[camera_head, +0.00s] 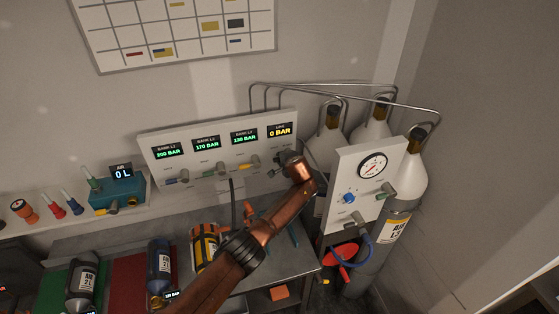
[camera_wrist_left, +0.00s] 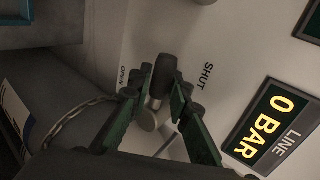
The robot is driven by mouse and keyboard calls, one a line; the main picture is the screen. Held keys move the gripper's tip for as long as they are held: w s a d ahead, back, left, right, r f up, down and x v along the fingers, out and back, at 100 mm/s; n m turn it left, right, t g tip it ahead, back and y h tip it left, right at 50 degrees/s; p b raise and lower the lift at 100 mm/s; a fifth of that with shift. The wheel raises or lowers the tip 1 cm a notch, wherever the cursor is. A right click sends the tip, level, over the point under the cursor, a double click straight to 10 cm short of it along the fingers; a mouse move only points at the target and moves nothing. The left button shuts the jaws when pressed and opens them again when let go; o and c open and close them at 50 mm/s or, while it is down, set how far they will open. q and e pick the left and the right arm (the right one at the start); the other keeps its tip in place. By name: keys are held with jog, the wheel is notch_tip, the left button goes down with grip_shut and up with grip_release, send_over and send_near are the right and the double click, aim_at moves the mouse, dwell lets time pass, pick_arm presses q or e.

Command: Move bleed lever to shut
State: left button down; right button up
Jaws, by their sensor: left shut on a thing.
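The bleed lever (camera_wrist_left: 166,70) shows in the left wrist view as a dark rounded handle on a pale metal pivot. It stands between the printed words OPEN (camera_wrist_left: 123,78) and SHUT (camera_wrist_left: 204,76). My left gripper (camera_wrist_left: 161,90) has its green fingers on both sides of the lever and is shut on it. In the head view my left gripper (camera_head: 284,165) is at the right end of the pale panel (camera_head: 222,183), below the LINE display (camera_head: 279,130), which reads 0 BAR. The gripper hides the lever there. My right gripper is not in view.
Several other levers sit along the panel, including a yellow one (camera_head: 249,165). A gauge board (camera_head: 355,206) and gas cylinders (camera_head: 411,168) stand close to the right of my arm. Small bottles (camera_head: 160,262) lie on the bench below. Thin metal pipes (camera_head: 330,88) run overhead.

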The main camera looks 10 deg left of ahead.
pick_arm(q)
jog(key=shift+a, duration=0.1)
jog(key=c, duration=2)
grip_release()
jog(key=shift+c, duration=0.2)
jog(key=shift+s+d+r, duration=0.1)
jog(key=shift+s+d, duration=0.1)
jog(key=shift+d, duration=0.05)
jog(key=v, duration=1.1)
jog(key=shift+s+r, duration=0.15)
jog(key=shift+s, duration=0.05)
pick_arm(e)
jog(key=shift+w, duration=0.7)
